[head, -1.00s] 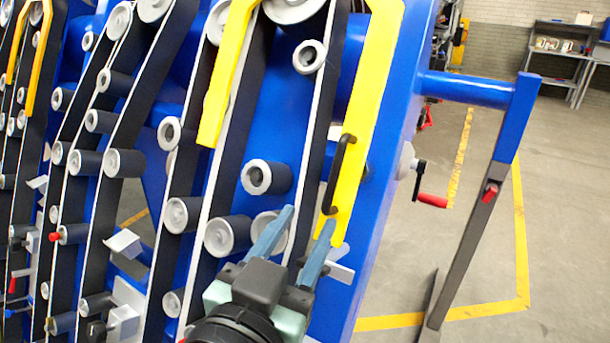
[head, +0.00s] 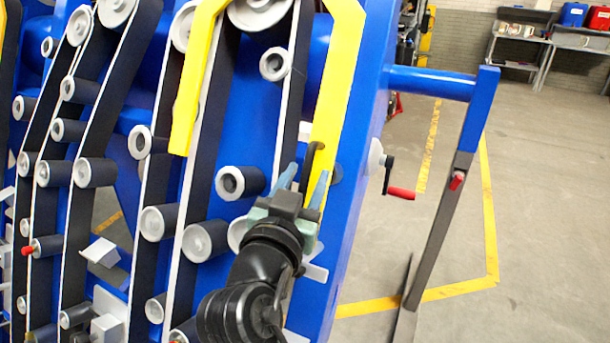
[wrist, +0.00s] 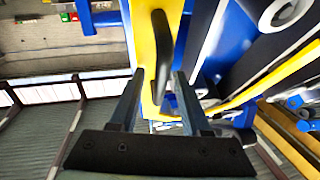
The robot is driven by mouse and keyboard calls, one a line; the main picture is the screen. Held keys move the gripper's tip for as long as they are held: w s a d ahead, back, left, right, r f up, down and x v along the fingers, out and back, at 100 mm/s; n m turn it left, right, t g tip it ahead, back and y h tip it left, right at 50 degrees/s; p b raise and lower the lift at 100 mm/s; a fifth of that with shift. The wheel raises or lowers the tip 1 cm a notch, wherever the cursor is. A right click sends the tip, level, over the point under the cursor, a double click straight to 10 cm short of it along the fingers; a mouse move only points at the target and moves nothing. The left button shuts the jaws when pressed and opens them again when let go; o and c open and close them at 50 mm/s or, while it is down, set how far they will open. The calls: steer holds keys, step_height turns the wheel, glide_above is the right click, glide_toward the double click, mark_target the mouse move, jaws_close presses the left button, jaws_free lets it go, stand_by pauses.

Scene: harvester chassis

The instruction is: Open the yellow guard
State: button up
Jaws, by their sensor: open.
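The yellow guard (head: 338,75) is an angular frame over the belts and rollers of the blue chassis. Its right leg carries a black bar handle (head: 313,158). My gripper (head: 304,180) is at that handle, its two blue-grey fingers open and pointing up along the leg. In the wrist view the handle (wrist: 163,60) runs lengthwise on the yellow guard leg (wrist: 142,40), and its end reaches in between the open fingertips (wrist: 158,75). I cannot tell whether the fingers touch it. The lower part of the handle is hidden behind my gripper in the head view.
Grey rollers (head: 240,182) and black belts fill the chassis left of the handle. A crank with a red grip (head: 401,193) sticks out to the right. A blue and grey post (head: 452,185) stands further right, with open floor beyond.

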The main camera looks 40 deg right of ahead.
jaws_close()
stand_by(1.4)
